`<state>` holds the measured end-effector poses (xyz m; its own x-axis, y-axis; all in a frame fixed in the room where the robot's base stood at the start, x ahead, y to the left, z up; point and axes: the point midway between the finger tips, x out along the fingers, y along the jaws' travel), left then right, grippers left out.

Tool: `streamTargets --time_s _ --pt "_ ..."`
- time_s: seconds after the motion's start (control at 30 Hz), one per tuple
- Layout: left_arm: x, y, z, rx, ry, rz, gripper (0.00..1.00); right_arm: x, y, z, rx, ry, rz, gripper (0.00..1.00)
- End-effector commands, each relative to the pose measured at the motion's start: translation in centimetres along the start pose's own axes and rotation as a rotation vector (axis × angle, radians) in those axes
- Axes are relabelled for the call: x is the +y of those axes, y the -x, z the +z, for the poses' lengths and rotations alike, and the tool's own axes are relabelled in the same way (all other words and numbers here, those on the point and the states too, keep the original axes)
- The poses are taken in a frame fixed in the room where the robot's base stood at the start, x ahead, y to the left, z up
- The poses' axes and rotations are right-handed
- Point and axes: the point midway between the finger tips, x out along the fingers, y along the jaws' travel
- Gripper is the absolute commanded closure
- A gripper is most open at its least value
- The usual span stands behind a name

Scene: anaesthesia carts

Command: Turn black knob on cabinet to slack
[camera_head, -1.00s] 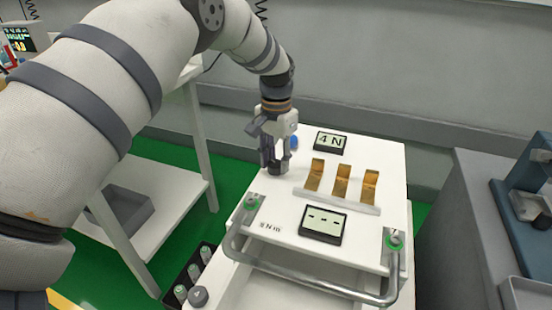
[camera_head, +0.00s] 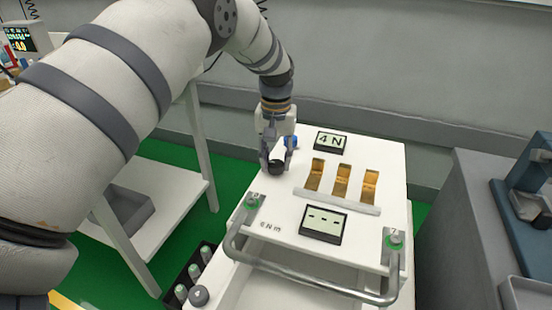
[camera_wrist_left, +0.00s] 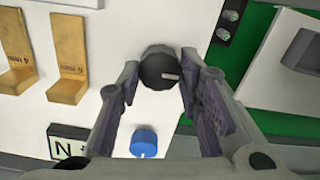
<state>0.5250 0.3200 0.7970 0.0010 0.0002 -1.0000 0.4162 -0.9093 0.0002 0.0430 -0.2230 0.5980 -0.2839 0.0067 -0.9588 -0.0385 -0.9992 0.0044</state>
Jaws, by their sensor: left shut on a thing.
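The black knob (camera_head: 276,168) stands on the left side of the white cabinet top (camera_head: 390,165). My left gripper (camera_head: 277,164) points down at it, with a finger on either side. In the left wrist view the black knob (camera_wrist_left: 159,70) sits between the fingertips of the left gripper (camera_wrist_left: 160,66), which are shut on it. Its short white mark points right in that view. A blue knob (camera_head: 292,141) stands just behind, and it also shows in the wrist view (camera_wrist_left: 144,143). My right gripper is not in view.
A "4 N" display (camera_head: 330,141) and a dashed display (camera_head: 322,225) are on the cabinet top. Several brass brackets (camera_head: 342,181) stand between them. A metal handle (camera_head: 310,283) runs along the front. A grey cabinet (camera_head: 465,235) stands right; a white shelf (camera_head: 165,225) stands left.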

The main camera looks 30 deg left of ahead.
Motion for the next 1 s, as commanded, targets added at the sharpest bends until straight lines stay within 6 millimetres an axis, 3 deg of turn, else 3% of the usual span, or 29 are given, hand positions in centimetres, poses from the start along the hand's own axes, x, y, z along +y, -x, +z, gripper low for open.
streamTargets --time_s 0.37,0.4,0.5,0.83,1.0 --pt "0.0 -0.1 0.1 -0.004 0.004 -0.001 0.95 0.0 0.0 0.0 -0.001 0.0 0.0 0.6" --pt "0.0 -0.2 0.1 -0.004 0.003 -0.001 0.65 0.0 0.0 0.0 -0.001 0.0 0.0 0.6" --pt "0.0 -0.1 0.1 -0.003 0.003 -0.001 0.47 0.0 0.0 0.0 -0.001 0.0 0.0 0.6" --pt "0.0 0.5 0.0 0.001 0.003 0.0 0.47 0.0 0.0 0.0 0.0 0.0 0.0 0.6" --pt "0.1 4.6 -0.1 0.004 0.002 0.002 0.47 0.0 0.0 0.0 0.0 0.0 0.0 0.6"
